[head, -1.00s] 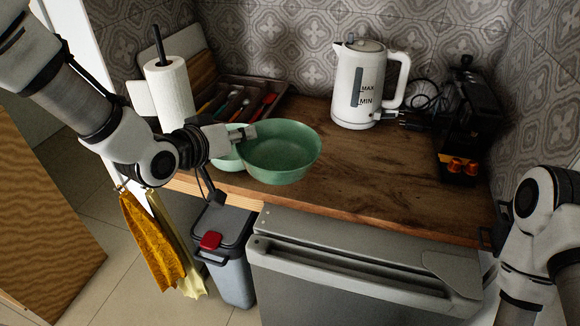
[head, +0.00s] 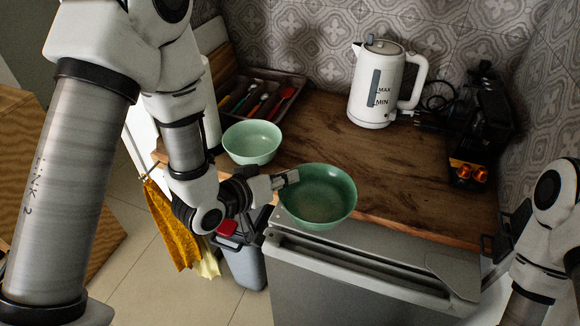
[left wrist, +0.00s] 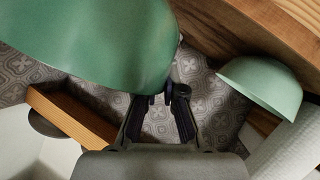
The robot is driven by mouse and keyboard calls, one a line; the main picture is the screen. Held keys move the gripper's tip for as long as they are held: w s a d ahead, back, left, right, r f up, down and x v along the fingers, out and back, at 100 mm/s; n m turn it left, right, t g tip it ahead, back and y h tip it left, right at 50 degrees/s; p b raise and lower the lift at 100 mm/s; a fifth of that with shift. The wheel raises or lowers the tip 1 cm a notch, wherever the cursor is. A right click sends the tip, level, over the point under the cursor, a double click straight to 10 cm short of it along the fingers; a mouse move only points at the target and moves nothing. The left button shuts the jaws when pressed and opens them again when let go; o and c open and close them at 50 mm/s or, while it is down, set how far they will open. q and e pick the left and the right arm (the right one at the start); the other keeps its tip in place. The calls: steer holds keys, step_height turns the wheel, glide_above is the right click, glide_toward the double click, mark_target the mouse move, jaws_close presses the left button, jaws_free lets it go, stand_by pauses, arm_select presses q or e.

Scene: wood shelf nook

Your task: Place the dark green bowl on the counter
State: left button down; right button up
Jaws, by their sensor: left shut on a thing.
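The dark green bowl (head: 322,205) is upright and overlaps the counter's front edge in the head view. My left gripper (head: 287,181) is shut on its left rim. In the left wrist view the bowl (left wrist: 95,40) fills the upper left, with the gripper fingers (left wrist: 165,95) at its rim. The wooden counter (head: 410,185) shows behind and right of the bowl; whether the bowl touches it I cannot tell. My right arm stands at the right edge, but I cannot make out its gripper.
A lighter green bowl (head: 252,142) stands on the counter behind and left of the held one. A white kettle (head: 375,95), a dark coffee machine (head: 480,130) and a cutlery tray (head: 290,80) stand farther back. The counter's middle is clear.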

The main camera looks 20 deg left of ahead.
arm_select(q)
steer(key=w+a+f, duration=0.1)
steer(key=w, duration=0.3)
steer(key=w+a+f+b, duration=0.1)
steer(key=w+f, duration=0.1)
steer(key=w, duration=0.2)
steer(key=w+a+f, duration=0.1)
steer(key=w+a, duration=0.1)
steer(key=w, duration=0.2)
steer(key=shift+w+a+f, duration=0.1)
steer(key=shift+w+f, duration=0.15)
steer(key=shift+f, duration=0.15)
steer(key=shift+w, duration=0.1)
steer(key=c, duration=1.6)
jaws_free()
steer(key=shift+f, duration=0.1)
